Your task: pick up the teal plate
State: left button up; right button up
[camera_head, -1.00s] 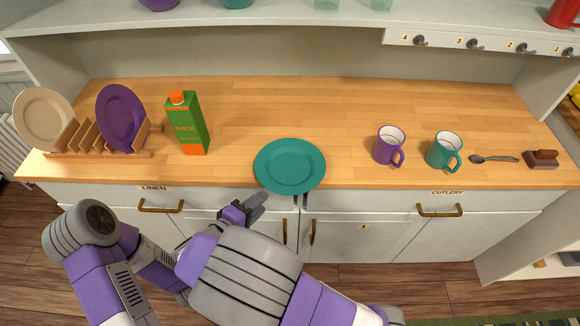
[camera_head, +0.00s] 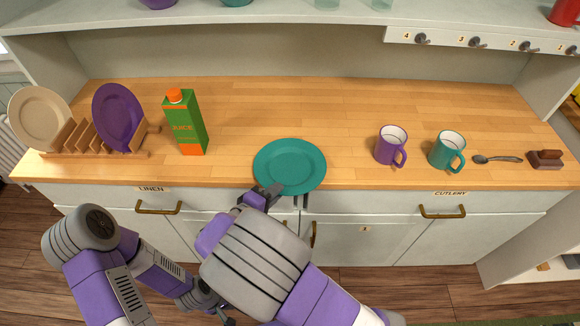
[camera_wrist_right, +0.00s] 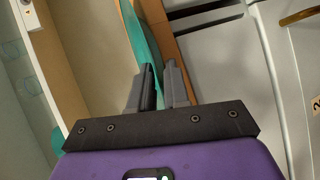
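The teal plate (camera_head: 290,166) lies flat on the wooden counter, its near rim over the front edge. It shows edge-on in the right wrist view (camera_wrist_right: 143,42). My right gripper (camera_head: 269,192) is at the plate's near left rim. In the right wrist view its fingers (camera_wrist_right: 159,84) stand a narrow gap apart, with the rim reaching in between them; I see no firm grip. My left gripper (camera_head: 224,316) is low, in front of the cabinets, partly hidden by my right arm; its fingers are unclear.
A juice carton (camera_head: 186,124) and a rack (camera_head: 95,153) with a cream plate (camera_head: 38,118) and purple plate (camera_head: 118,116) stand left. A purple mug (camera_head: 390,146), teal mug (camera_head: 446,150), spoon (camera_head: 497,158) and brown brush (camera_head: 545,159) are right. Counter behind the plate is clear.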

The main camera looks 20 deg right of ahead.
grip_shut()
notch_tip(320, 180, up, 10)
jog(key=p, duration=0.3)
jog(key=shift+c, duration=0.4)
grip_release()
grip_shut()
dwell(1.1)
dwell(1.4)
